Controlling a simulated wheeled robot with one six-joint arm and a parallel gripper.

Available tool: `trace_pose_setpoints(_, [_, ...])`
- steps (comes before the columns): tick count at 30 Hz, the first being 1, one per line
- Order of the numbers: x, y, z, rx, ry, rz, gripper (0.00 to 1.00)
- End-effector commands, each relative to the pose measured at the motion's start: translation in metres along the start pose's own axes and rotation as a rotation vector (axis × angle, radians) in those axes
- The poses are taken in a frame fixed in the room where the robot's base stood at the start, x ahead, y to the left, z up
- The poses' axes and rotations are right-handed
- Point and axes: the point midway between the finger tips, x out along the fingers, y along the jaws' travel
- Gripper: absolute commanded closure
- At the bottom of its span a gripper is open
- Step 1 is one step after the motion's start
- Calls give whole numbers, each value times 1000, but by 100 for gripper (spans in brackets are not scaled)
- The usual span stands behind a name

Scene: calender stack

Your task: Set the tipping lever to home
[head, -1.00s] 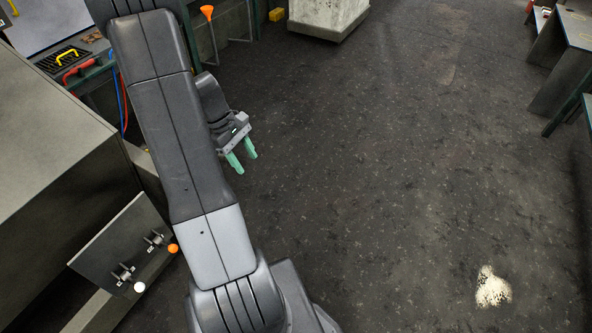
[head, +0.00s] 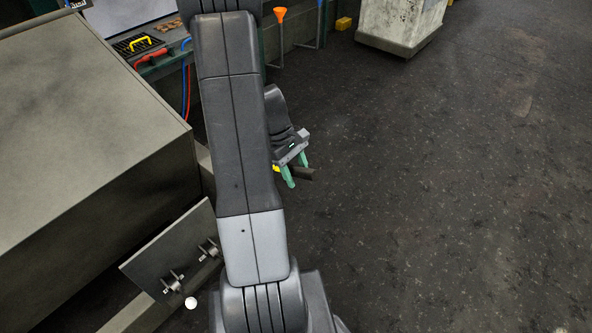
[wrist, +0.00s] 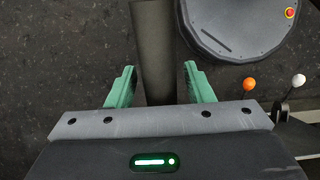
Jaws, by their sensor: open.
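Two levers stand on a tilted grey panel (head: 165,250) at lower left in the head view. One has a white ball knob (head: 190,302); the other's knob is hidden behind my arm there. The wrist view shows an orange knob (wrist: 249,84) and the white knob (wrist: 298,80), both right of my fingers. I cannot tell which is the tipping lever, or read any home mark. My gripper (head: 297,172) is open, with green fingers. In the wrist view it (wrist: 160,84) shows a dark bar (wrist: 153,45) beyond the gap between the fingers; contact cannot be told.
A large grey cabinet (head: 90,120) fills the left side. A round grey plate (wrist: 235,25) with a red button (wrist: 290,13) lies right of the bar. A bench with red and yellow handles (head: 141,43) stands behind. Open dark floor (head: 450,200) lies to the right.

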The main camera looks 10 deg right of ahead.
Motion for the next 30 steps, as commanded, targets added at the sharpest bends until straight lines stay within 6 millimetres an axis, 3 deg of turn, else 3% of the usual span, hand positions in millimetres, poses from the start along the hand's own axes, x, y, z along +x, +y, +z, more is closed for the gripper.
trace_pose_setpoints(3, [0,0,0,0,0,0,55])
trace_pose_setpoints(10, [0,0,0,0,0,0,100])
trace_pose_setpoints(15, [-4,0,0,-1,-4,1,100])
trace_pose_setpoints(30, [-48,1,-2,-3,-78,6,100])
